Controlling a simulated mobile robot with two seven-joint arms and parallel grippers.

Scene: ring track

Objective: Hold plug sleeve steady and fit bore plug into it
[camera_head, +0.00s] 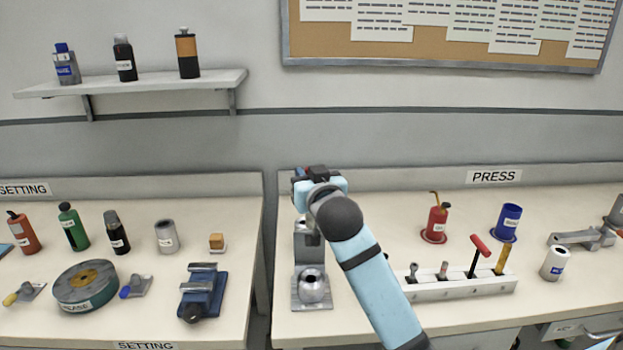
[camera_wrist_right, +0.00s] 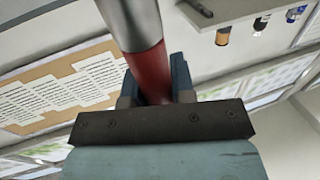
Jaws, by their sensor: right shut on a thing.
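My right gripper (camera_head: 318,184) is over the left end of the press bench, with the light blue arm reaching up from below. In the right wrist view the gripper (camera_wrist_right: 155,82) is shut on a round bar, red between the fingers and bare metal beyond; I take it for the bore plug (camera_wrist_right: 147,66). A silver round piece with a dark hole on top, probably the plug sleeve (camera_head: 314,291), sits at the foot of a grey upright stand (camera_head: 305,257), below the gripper. The plug's lower end is hard to tell behind the gripper and arm. My left gripper is not in view.
A white tool rack (camera_head: 450,288) with several upright tools stands right of my arm.

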